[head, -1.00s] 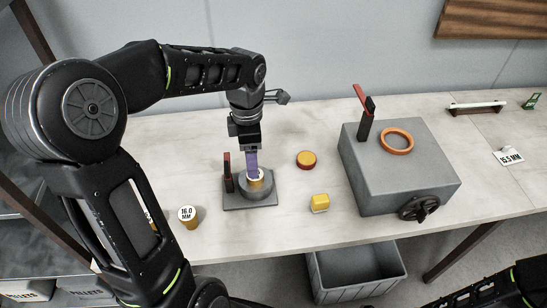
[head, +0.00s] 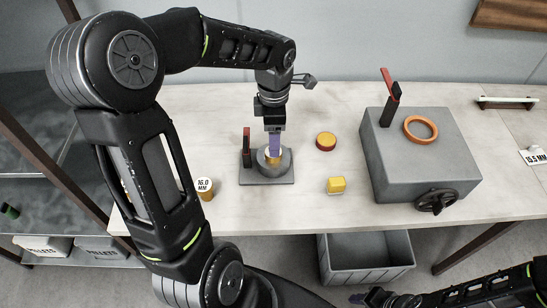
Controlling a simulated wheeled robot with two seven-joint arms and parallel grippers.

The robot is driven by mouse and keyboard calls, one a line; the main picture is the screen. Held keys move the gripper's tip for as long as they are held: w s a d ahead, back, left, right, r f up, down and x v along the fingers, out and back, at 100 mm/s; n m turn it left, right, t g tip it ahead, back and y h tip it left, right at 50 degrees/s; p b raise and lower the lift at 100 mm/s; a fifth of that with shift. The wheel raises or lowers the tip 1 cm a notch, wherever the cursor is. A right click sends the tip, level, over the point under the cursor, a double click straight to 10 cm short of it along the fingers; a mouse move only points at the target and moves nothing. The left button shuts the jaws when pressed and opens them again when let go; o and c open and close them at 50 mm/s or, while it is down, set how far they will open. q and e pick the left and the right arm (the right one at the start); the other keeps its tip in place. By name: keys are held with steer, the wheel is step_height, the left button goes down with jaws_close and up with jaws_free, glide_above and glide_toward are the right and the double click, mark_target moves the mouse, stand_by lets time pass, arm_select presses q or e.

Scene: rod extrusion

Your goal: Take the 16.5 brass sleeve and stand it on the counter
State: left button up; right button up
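A brass sleeve with a pale top (head: 267,154) stands in the round grey holder (head: 276,166) on a flat grey base with a red-tipped lever. Its size marking is not readable here. My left gripper (head: 274,152) points straight down over this sleeve, its bluish fingers at the sleeve's top. The fingers overlap the sleeve, so I cannot tell whether they grip it. Another brass sleeve, labelled 16.0 MM (head: 205,188), stands on the counter (head: 310,207) left of the holder. My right gripper (head: 372,298) is at the bottom edge, low and partly cut off, its opening unclear.
A grey box machine (head: 410,165) with an orange ring (head: 420,129), lever and handwheel stands right. A 15.5 MM label (head: 535,155) is far right. A grey bin (head: 368,270) stands below the counter.

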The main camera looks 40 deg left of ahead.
arm_select(q)
steer(key=shift+f, duration=0.1)
step_height(320, 180, down, 5)
steer(key=shift+s+p, duration=0.1)
steer(key=shift+p, duration=0.65)
steer(key=shift+c, duration=0.6)
jaws_close()
